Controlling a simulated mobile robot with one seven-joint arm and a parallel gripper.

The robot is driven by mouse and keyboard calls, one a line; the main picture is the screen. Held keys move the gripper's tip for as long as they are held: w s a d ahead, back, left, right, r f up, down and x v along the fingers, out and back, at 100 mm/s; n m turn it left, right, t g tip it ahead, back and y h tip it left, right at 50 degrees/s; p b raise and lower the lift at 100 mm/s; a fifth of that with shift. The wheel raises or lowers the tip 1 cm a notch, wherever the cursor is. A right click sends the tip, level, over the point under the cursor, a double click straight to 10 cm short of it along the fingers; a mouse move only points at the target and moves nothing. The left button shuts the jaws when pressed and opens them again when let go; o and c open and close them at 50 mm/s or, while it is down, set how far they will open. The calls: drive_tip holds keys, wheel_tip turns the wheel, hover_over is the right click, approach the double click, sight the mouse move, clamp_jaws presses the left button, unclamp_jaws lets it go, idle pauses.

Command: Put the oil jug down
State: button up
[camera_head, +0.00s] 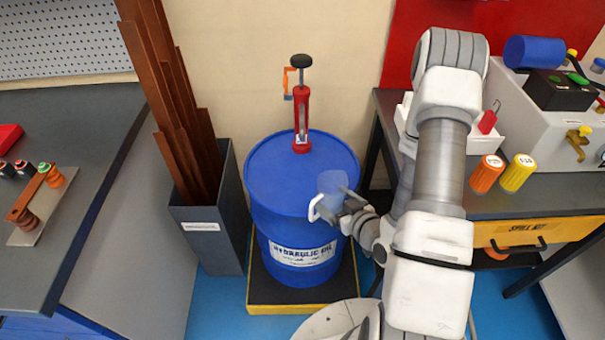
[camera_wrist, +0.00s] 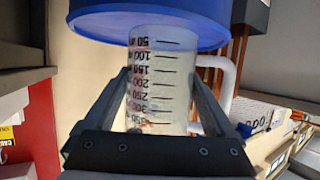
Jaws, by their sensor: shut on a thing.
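The oil jug is a clear, pale cup with a white handle (camera_head: 316,208) and black volume marks. In the head view the jug (camera_head: 331,184) shows against the front right part of the blue hydraulic oil drum (camera_head: 270,168). My gripper (camera_head: 350,202) is shut on the jug from the right. In the wrist view the jug (camera_wrist: 160,75) stands between the two fingers, with its handle (camera_wrist: 229,85) to the right. The low-mark end overlaps the blue drum (camera_wrist: 90,20). I cannot tell whether the jug touches the drum.
A red hand pump (camera_head: 302,118) stands on the drum. A grey bin (camera_head: 213,210) of brown bars is left of it. A right bench (camera_head: 455,196) carries orange (camera_head: 487,174) and yellow (camera_head: 517,173) containers. The drum top left of the jug is clear.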

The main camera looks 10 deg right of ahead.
sight(324, 188)
drive_tip(key=b+x, duration=0.2)
drive_tip(key=x, duration=0.1)
drive_tip(key=shift+r, duration=0.2)
drive_tip(key=w+b, duration=0.1)
drive_tip(key=b, duration=0.1)
drive_tip(key=w+b, duration=0.1)
drive_tip(key=b, duration=0.1)
drive_tip(key=shift+a+b, duration=0.25)
drive_tip(key=shift+b, duration=0.15)
drive_tip(key=w+a, duration=0.1)
drive_tip(key=w, duration=0.2)
drive_tip(key=w+a, duration=0.1)
drive_tip(key=w, duration=0.2)
drive_tip(key=w+a, duration=0.1)
drive_tip(key=w, duration=0.3)
drive_tip(key=shift+r+b, duration=0.3)
drive_tip(key=shift+d+f+b, duration=0.1)
drive_tip(key=shift+f+b, duration=0.5)
drive_tip(key=shift+f, duration=1.1)
drive_tip(key=shift+f, duration=0.25)
drive_tip(key=o, duration=1.1)
drive_tip(key=shift+r, duration=0.1)
